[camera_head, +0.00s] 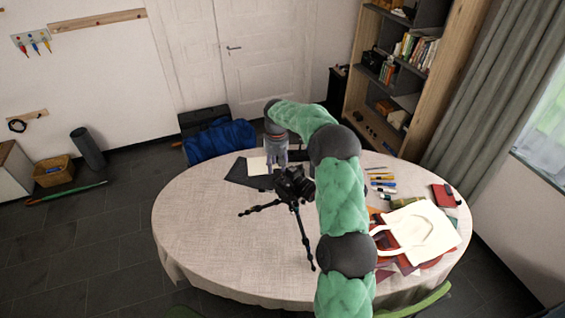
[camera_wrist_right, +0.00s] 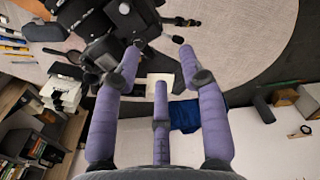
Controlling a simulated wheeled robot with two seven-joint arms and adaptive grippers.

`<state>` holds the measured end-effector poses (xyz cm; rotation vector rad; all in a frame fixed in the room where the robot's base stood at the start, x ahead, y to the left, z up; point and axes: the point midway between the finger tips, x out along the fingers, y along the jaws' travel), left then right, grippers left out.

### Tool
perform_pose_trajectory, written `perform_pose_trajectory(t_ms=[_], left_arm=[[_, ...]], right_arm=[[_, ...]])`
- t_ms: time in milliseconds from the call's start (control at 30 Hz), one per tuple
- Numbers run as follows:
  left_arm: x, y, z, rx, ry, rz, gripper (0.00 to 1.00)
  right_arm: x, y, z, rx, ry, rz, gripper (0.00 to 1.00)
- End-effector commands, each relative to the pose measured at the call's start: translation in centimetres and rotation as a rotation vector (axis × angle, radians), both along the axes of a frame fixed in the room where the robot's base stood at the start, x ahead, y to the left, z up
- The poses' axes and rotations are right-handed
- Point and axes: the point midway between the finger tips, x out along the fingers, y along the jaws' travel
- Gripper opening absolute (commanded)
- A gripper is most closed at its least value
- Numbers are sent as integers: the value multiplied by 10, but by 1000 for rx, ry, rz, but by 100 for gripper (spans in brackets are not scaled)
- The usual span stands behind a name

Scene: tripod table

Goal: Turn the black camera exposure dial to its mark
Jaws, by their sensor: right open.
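The black camera (camera_head: 294,183) stands on a small black tripod (camera_head: 266,208) on the round table. It also shows in the right wrist view, at the upper left (camera_wrist_right: 103,50). I cannot make out the exposure dial or its mark in either view. My right gripper (camera_head: 277,168) reaches down from above, just behind and left of the camera. In the right wrist view its three purple fingers (camera_wrist_right: 157,58) are spread with nothing between them. The left fingertip overlaps the camera's edge in the picture; I cannot tell whether they touch. My left gripper is out of view.
The round table (camera_head: 200,232) has a clear left side. A white tote bag (camera_head: 418,232) lies on the right, with pens and a red book (camera_head: 445,195) behind it. A dark folder (camera_head: 238,173) and pale paper lie at the back. A blue bag (camera_head: 220,140) is beyond the table.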

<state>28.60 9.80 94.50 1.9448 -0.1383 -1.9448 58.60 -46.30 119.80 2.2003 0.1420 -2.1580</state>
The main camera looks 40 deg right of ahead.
Motion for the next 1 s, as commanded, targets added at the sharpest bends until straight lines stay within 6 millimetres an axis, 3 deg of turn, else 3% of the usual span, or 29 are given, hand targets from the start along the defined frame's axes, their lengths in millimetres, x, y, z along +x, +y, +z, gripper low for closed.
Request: perform_pose_trajectory(t_ms=[33, 100, 233, 700, 1000], left_arm=[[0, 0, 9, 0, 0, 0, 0], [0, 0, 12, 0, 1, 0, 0], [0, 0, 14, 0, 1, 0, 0], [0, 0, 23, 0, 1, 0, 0], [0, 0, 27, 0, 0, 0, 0]], right_arm=[[-2, -11, 21, -10, 5, -5, 42], [-4, -21, 36, -21, 13, -8, 42], [-7, -27, 41, -29, 21, -9, 42], [-7, -27, -33, -27, 20, -9, 42], [-6, -27, -60, -29, 18, -10, 42]])
